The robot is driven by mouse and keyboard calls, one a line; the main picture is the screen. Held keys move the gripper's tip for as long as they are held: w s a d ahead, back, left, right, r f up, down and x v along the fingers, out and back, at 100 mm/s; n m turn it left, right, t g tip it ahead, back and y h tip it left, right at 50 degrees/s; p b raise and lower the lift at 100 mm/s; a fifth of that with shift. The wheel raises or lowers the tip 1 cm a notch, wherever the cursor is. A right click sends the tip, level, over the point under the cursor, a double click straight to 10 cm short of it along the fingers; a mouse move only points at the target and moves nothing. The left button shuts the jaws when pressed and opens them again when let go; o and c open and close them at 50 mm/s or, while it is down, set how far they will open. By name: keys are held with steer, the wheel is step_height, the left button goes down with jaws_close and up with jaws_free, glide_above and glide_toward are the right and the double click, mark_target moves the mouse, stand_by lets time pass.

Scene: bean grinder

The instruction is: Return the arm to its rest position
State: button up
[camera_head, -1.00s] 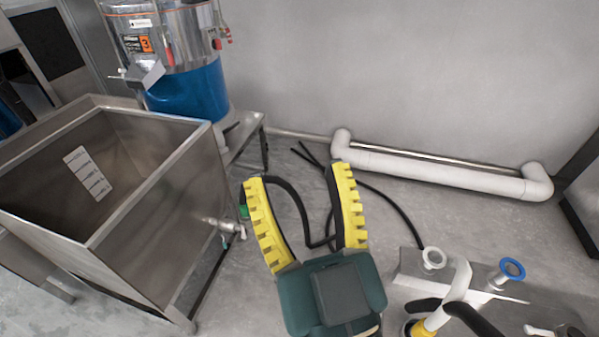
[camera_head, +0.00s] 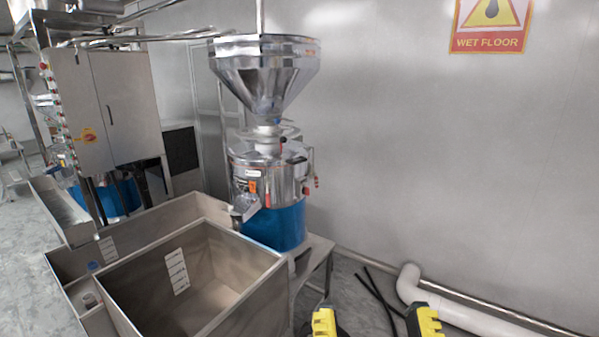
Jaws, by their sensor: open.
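My gripper (camera_head: 373,324) shows only by its two yellow-ridged fingers at the bottom edge of the head view, right of centre. The fingers stand well apart with nothing between them but floor and a black hose behind. The rest of the gripper and the arm are cut off below the frame. The fingers are in front of the wall's foot, to the right of the bean grinder (camera_head: 275,222), which has a steel hopper (camera_head: 264,75) on top and a blue base.
An open steel bin (camera_head: 262,290) stands in front of the grinder at lower left. A white pipe (camera_head: 470,318) runs along the wall's foot at lower right. A steel cabinet (camera_head: 105,110) stands at back left. A wet floor sign (camera_head: 488,22) hangs on the wall.

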step_height(320, 180, up, 24)
steer(key=p, duration=2)
